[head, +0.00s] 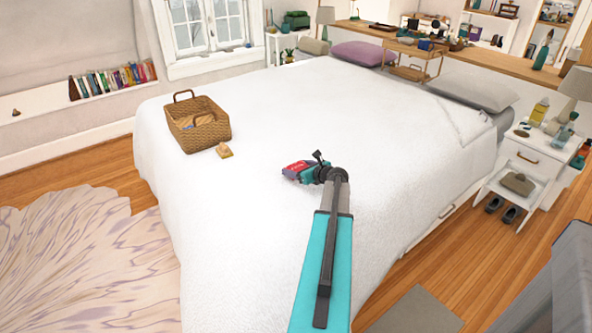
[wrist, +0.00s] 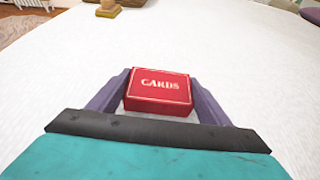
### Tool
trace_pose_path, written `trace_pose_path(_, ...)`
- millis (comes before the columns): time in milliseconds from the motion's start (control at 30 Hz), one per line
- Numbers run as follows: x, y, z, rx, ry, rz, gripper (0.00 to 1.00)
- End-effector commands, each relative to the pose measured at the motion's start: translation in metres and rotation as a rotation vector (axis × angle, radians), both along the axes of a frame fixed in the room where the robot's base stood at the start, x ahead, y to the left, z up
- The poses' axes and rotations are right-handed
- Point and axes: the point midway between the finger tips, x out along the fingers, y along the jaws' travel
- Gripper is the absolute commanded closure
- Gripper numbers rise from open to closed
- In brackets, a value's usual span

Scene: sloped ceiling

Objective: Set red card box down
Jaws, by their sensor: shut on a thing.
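The red card box (wrist: 158,90), with "CARDS" printed on its top, sits between the two purple fingers of my gripper (wrist: 160,98) in the wrist view. My gripper is shut on it. In the head view the red card box (head: 297,167) shows at the end of my teal arm, over the white bed (head: 300,105). The box looks level and low over the bed cover. I cannot tell whether it touches the cover.
A wicker basket (head: 200,128) with things in it stands on the bed to the left. A small tan object (head: 224,151) lies beside it. Pillows (head: 474,88) lie at the far end. The cover around my gripper is clear.

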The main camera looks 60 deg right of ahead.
Motion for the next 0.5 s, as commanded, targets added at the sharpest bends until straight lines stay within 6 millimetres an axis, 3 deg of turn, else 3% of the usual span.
trace_pose_path(267,0.0001,0.0001,-0.0034,0.000,0.000,0.000,0.55)
trace_pose_path(300,0.0000,0.0001,-0.0029,0.000,0.000,0.000,0.22)
trace_pose_path(367,0.0000,0.0002,-0.0029,0.000,0.000,0.000,0.11)
trace_pose_path(500,0.0001,0.0003,-0.0028,0.000,0.000,0.001,0.10)
